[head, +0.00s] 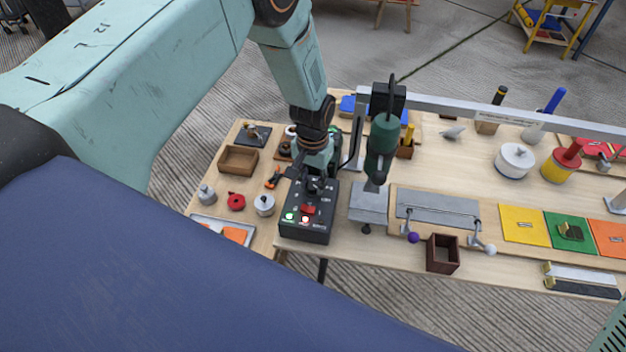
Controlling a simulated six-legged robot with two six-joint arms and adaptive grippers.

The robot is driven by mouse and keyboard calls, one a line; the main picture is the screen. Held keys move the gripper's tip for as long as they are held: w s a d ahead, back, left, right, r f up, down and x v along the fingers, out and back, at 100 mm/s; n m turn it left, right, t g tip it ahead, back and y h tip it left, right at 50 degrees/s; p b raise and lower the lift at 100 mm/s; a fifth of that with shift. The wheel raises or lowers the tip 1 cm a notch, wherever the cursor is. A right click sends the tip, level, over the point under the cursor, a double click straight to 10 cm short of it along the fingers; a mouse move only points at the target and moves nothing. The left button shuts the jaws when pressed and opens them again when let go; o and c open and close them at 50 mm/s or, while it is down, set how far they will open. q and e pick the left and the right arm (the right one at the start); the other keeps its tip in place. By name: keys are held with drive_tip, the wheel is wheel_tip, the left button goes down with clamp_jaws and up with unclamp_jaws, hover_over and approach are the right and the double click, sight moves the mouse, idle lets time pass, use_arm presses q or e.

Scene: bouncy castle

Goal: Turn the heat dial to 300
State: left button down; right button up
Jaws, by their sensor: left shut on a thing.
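A black control box (322,226) stands near the front edge of the wooden workbench. A red switch and a green and a red light, both lit, show on its face. The heat dial (315,186) sits on the upper part of the box, mostly covered by my left gripper (313,180). The gripper comes down from above and is shut on the dial. The dial's pointer and most of its scale marks are hidden or too small to read. My right gripper is not in view.
A green tool on a stand (382,145) rises close to the right of my left gripper. A grey plate with levers (438,207) and a brown open box (443,254) are further right. A wooden tray (238,160) and small parts lie to the left.

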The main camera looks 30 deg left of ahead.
use_arm(q)
drive_tip(key=shift+n, duration=0.3)
drive_tip(key=n, duration=0.4)
drive_tip(key=shift+n, duration=0.4)
drive_tip(key=n, duration=1.2)
drive_tip(key=shift+n, duration=0.4)
drive_tip(key=n, duration=0.5)
drive_tip(key=shift+p, duration=0.35)
drive_tip(key=shift+n, duration=0.4)
drive_tip(key=c, duration=1)
unclamp_jaws()
drive_tip(key=shift+f, duration=0.1)
